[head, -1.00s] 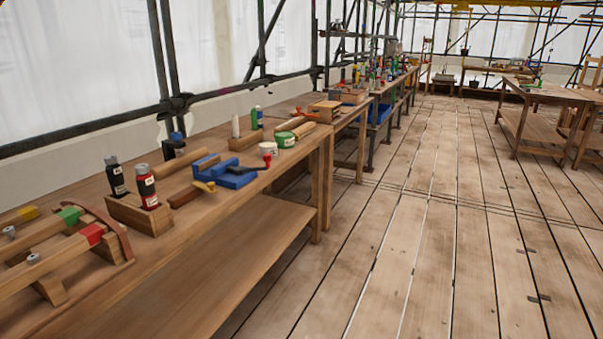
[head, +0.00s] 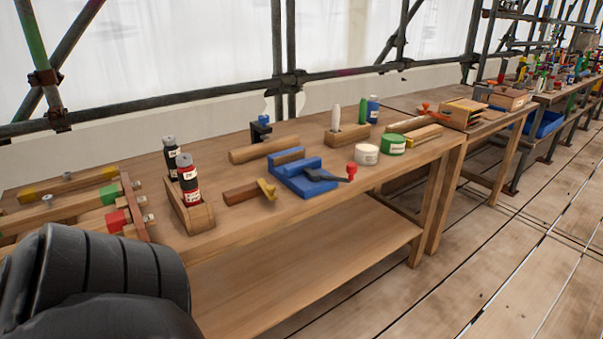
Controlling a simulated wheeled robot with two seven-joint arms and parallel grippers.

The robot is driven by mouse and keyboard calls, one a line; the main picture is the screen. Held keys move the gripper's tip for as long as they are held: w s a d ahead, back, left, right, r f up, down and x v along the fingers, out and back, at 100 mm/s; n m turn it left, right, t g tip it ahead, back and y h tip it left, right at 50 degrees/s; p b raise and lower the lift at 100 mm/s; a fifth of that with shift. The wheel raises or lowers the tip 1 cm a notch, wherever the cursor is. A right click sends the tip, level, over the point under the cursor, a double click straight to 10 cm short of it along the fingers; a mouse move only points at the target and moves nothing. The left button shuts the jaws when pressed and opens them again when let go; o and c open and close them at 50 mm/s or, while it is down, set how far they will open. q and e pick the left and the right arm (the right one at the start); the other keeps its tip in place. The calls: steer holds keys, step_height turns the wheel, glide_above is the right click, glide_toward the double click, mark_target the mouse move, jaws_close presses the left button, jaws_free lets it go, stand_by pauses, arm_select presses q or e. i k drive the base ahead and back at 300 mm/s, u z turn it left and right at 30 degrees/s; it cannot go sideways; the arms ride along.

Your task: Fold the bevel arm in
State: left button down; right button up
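A reddish-brown wooden tool with a yellow end piece (head: 243,192) lies on the workbench near its front edge; it may be the bevel, but its arm is too small to make out surely. Just right of it is a blue block-like fixture (head: 296,178) with a dark lever ending in a red knob (head: 351,171), which sticks out to the right. Neither of my grippers is in view. A dark ribbed part of my arm fills the lower left corner and covers part of the bench's front.
On the workbench (head: 330,205) stand a wooden holder (head: 190,211) with dark and red bottles, clamp bars with red and green blocks (head: 115,220) at left, a white tub (head: 366,154) and a green tub (head: 392,144). Open plank floor (head: 480,270) lies at the right.

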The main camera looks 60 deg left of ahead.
mark_target(269, 190)
steer(key=u, duration=0.8)
steer(key=i, duration=1)
steer(key=u, duration=1.05)
